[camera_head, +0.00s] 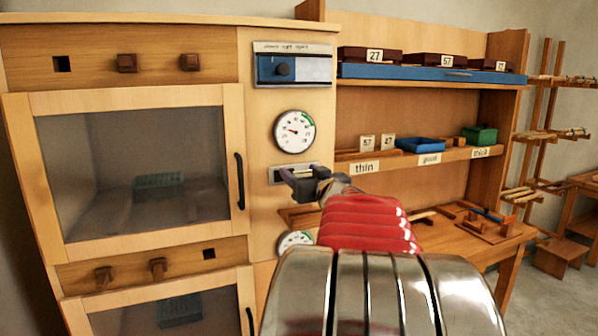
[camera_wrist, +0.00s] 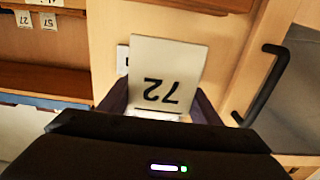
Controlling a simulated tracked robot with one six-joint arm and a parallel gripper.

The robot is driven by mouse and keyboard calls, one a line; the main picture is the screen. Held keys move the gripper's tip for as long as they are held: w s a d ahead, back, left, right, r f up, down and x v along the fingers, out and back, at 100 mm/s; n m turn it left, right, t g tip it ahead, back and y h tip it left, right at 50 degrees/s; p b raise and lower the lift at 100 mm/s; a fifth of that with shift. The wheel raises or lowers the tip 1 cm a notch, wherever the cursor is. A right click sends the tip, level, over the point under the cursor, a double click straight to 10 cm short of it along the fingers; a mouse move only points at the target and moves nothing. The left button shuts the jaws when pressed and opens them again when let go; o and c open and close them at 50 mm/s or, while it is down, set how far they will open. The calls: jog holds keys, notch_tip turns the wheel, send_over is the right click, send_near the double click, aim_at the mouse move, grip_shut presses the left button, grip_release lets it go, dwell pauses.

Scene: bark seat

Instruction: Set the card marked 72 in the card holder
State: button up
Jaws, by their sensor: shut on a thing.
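The white card marked 72 (camera_wrist: 165,65) is pinched between the two dark fingers of my gripper (camera_wrist: 160,110) in the wrist view, its number upside down in that picture. In the head view my gripper (camera_head: 305,183) is in front of the wooden panel between the two round gauges. A pale metal plate (camera_head: 282,174), which looks like the card holder, is on that panel right behind the gripper. In the wrist view a small white edge (camera_wrist: 122,58) shows beside the card; the card hides the rest. I cannot tell whether the card touches the holder.
An oven-like cabinet with a glass door (camera_head: 140,170) and black handle (camera_head: 239,181) stands left of the panel. The handle also shows close by in the wrist view (camera_wrist: 262,88). Cards marked 57 (camera_head: 367,143) and 27 (camera_head: 388,142) stand on the shelf at right.

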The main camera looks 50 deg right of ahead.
jog(key=shift+f, duration=2.45)
jog(key=shift+c, duration=0.5)
jog(key=shift+f, duration=0.1)
jog(key=o, duration=1.2)
